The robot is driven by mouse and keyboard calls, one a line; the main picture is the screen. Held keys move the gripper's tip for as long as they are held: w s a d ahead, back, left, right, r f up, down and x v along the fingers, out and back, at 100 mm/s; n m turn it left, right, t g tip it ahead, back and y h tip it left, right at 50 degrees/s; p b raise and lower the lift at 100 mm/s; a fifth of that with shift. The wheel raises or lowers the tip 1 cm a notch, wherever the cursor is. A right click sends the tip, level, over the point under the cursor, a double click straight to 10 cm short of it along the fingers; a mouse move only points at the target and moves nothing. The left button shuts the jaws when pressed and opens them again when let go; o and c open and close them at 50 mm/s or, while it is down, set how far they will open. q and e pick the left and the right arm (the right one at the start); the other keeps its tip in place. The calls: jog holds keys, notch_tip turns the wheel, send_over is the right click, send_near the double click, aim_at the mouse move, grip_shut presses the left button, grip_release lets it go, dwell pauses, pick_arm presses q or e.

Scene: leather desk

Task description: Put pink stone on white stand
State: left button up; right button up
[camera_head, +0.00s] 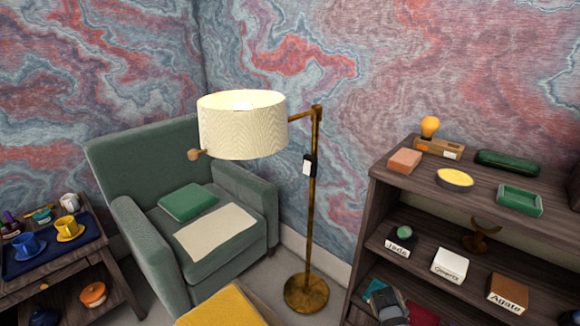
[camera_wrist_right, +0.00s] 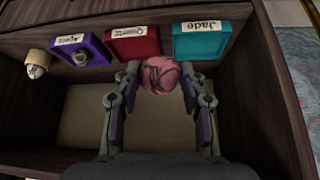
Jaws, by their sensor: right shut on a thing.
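The pink stone (camera_wrist_right: 160,75) is round with dark veins. In the right wrist view my right gripper (camera_wrist_right: 154,92) is shut on it, with one finger on each side. It is in front of the red Quartz tray (camera_wrist_right: 131,43) and the teal Jade tray (camera_wrist_right: 201,40). The white stand (camera_head: 449,265), labelled Quartz, is on the middle shelf in the head view, with a bare top. I cannot make out the pink stone in the head view. My left gripper is not in view.
The Jade stand (camera_head: 401,242) with a green stone and the brown Agate stand (camera_head: 507,293) flank the white one. The purple Agate tray (camera_wrist_right: 80,50) holds a dark stone. The shelf top (camera_head: 400,193) carries several items. A floor lamp (camera_head: 316,200) stands left of the shelf.

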jog(key=w+a+r+n+t+y+p, duration=0.1)
jog(key=a+r+n+y+p, duration=0.3)
jog(key=r, duration=0.7)
jog(key=a+r+n+t+y, duration=0.1)
jog(key=r+n+t, duration=0.1)
jog(key=r+n, duration=0.65)
pick_arm(q)
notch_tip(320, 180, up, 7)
jog(key=p, duration=0.2)
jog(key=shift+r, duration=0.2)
pick_arm(e)
jog(key=s+a+r+n+g+y, duration=0.1)
jog(key=s+a+r+n+y, duration=0.1)
jog(key=s+a+r+n, duration=0.2)
jog(key=s+a+r+n+g+y, duration=0.2)
jog(key=s+a+r+n, duration=0.3)
jog(key=r, duration=0.5)
jog(key=shift+s+a+r+y, duration=0.2)
jog(key=shift+s+a+y, duration=0.3)
jog(key=shift+s+y, duration=0.45)
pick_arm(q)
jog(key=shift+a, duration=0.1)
pick_arm(e)
jog(key=shift+s, duration=0.15)
